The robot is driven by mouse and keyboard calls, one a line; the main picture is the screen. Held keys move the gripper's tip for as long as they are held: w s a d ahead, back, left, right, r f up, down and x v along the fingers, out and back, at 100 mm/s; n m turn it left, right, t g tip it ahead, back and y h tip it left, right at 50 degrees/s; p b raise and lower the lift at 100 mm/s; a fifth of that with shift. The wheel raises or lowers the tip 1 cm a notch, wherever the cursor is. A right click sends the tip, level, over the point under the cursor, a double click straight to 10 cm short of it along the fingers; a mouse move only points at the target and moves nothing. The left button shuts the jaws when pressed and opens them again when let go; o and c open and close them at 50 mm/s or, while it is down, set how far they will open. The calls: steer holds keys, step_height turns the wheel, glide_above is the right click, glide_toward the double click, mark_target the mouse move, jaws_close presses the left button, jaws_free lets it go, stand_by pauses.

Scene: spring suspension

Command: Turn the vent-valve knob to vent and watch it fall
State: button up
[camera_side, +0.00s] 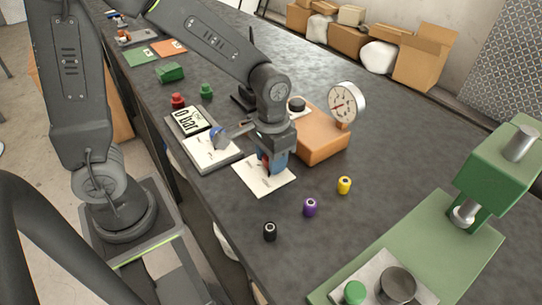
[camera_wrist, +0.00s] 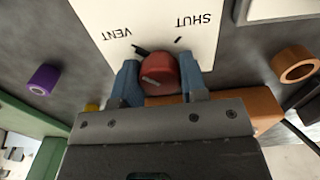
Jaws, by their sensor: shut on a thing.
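The red vent-valve knob (camera_wrist: 158,76) sits between my gripper's blue fingers in the wrist view, on a white plate (camera_wrist: 95,15) marked VENT and SHUT. The lettering is upside down in that view. A dark mark lies on the plate by the knob, on the side towards VENT. My gripper (camera_wrist: 158,66) is shut on the knob. In the side view my gripper (camera_side: 273,166) reaches down over the white plate (camera_side: 252,183) and mostly hides the knob. A round gauge (camera_side: 347,103) with a red needle stands on an orange block (camera_side: 325,145).
Black (camera_side: 270,232), purple (camera_side: 310,207) and yellow (camera_side: 344,185) cylinders stand in front of the plate. A green press (camera_side: 440,235) stands at right.

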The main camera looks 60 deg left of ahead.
steer(key=o, duration=0.9)
step_height(320, 180, up, 14)
steer(key=shift+f, duration=0.1)
steer(key=s+a+t, duration=0.1)
steer(key=s+t, duration=0.1)
steer(key=s, duration=0.1)
steer(key=s+a+t, duration=0.1)
steer(key=s, duration=0.3)
steer(key=s+a+t, duration=0.2)
steer(key=s, duration=0.1)
steer(key=shift+s+a+t, duration=0.1)
steer(key=shift+s+t, duration=0.1)
steer(key=shift+t, duration=0.1)
stand_by(0.8)
